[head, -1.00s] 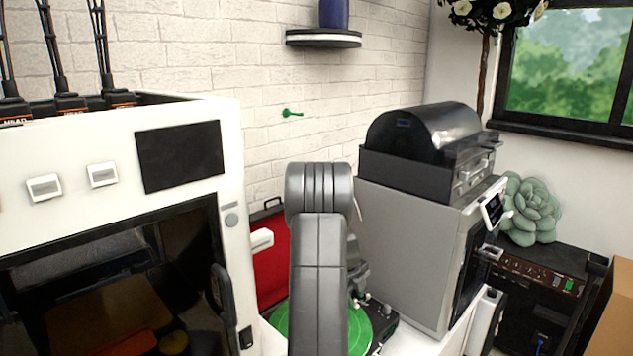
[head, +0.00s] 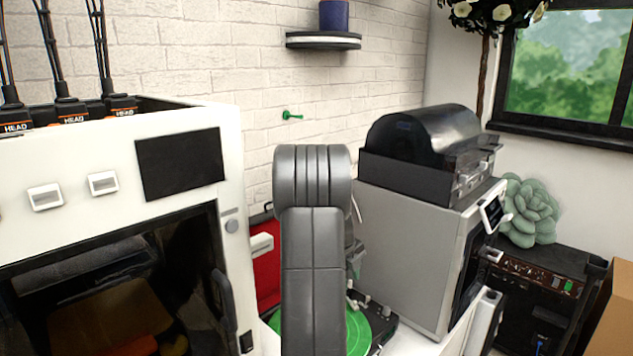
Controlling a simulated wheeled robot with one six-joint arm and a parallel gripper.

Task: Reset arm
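My grey arm (head: 313,250) rises from the bottom middle of the head view, with its rounded joint at the top. My gripper is not visible; I see only arm links. The arm stands between the white machine on the left and the grey machine on the right, and hides part of the green record turntable behind it.
A white machine (head: 110,180) with a dark window stands close on the left. A grey machine (head: 400,250) with a black domed unit (head: 430,135) on top is at right. A turntable (head: 357,332) and a red case (head: 267,275) sit between. A shelf (head: 323,41) hangs above.

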